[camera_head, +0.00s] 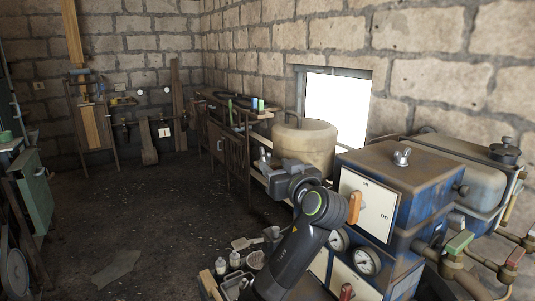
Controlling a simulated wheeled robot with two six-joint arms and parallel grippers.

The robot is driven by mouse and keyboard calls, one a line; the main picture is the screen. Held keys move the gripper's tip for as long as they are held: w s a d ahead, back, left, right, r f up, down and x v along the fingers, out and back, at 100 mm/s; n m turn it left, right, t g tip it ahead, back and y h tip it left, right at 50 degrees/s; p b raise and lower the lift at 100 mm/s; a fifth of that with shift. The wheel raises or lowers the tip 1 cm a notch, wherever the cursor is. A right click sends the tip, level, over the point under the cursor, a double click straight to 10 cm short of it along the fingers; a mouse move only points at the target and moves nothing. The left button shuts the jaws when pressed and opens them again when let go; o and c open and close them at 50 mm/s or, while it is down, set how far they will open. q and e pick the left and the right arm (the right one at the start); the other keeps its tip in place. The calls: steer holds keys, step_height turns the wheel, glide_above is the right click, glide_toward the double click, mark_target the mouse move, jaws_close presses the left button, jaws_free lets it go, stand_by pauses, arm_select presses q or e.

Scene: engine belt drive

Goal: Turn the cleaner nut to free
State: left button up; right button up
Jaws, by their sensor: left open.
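A silver wing-shaped nut (402,156) stands on top of the blue, rust-worn box (405,170) at the right; I take it for the cleaner nut. Nothing touches it. My left gripper (266,163) is open, left of the box and in front of the round tan tank (308,143). It is well apart from the nut, and its fingers are small and partly hidden by its own body. I cannot see anything between them. My right gripper is not in view.
The box front has a white on/off panel (368,205) with an orange handle (354,207), and gauges (367,262) below. Pipes with a green-handled valve (459,242) stand at the right.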

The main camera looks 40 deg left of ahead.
mark_target(268, 159)
arm_select(q)
steer(key=p+x, duration=0.1)
steer(key=x, duration=0.3)
steer(key=shift+a+r, duration=0.1)
steer(key=shift+p+x, duration=0.35)
steer(key=shift+x, duration=0.45)
